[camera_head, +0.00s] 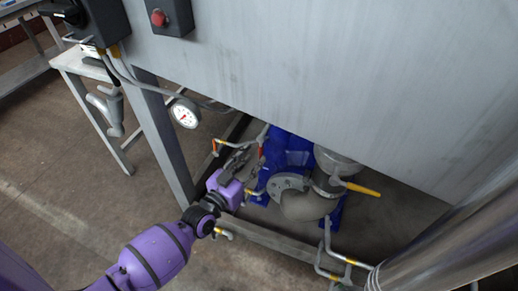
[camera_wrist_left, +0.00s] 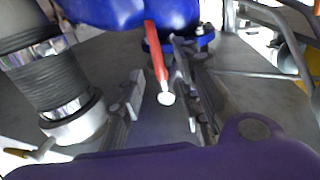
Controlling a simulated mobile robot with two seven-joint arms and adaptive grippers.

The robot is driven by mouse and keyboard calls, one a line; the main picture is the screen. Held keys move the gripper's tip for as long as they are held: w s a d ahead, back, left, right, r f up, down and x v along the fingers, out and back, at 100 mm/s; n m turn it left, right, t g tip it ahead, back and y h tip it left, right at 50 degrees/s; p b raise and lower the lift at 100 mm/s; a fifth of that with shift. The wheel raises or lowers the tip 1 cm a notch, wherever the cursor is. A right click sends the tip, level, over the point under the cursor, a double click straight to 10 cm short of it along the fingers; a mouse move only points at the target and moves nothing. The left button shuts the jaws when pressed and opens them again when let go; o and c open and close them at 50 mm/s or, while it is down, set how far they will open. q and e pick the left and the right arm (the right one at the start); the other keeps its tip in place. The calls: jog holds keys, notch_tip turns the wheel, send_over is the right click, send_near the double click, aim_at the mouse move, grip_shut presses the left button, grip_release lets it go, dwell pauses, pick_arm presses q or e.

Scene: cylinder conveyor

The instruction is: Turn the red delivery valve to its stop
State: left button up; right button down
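The red delivery valve lever (camera_wrist_left: 155,48) hangs below blue equipment in the left wrist view, with a pale round end towards me. My left gripper (camera_wrist_left: 160,85) is open, its fingers on either side of the lever. A gap shows between the lever and the left finger; I cannot tell whether the right finger touches it. In the head view my left gripper (camera_head: 247,157) reaches under the grey tank beside the blue pump (camera_head: 287,147). Only a small bit of red shows there, mostly hidden by the fingers. My right gripper is in neither view.
The grey tank wall (camera_head: 330,70) overhangs the work area. A yellow-handled lever (camera_head: 361,189) and a grey pipe elbow (camera_head: 305,204) stand right of my gripper. A pressure gauge (camera_head: 185,113) and a frame leg (camera_head: 165,140) are to the left.

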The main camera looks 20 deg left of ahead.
aim_at(261, 150)
pick_arm(q)
jog(key=x, duration=0.5)
grip_shut()
dwell(0.3)
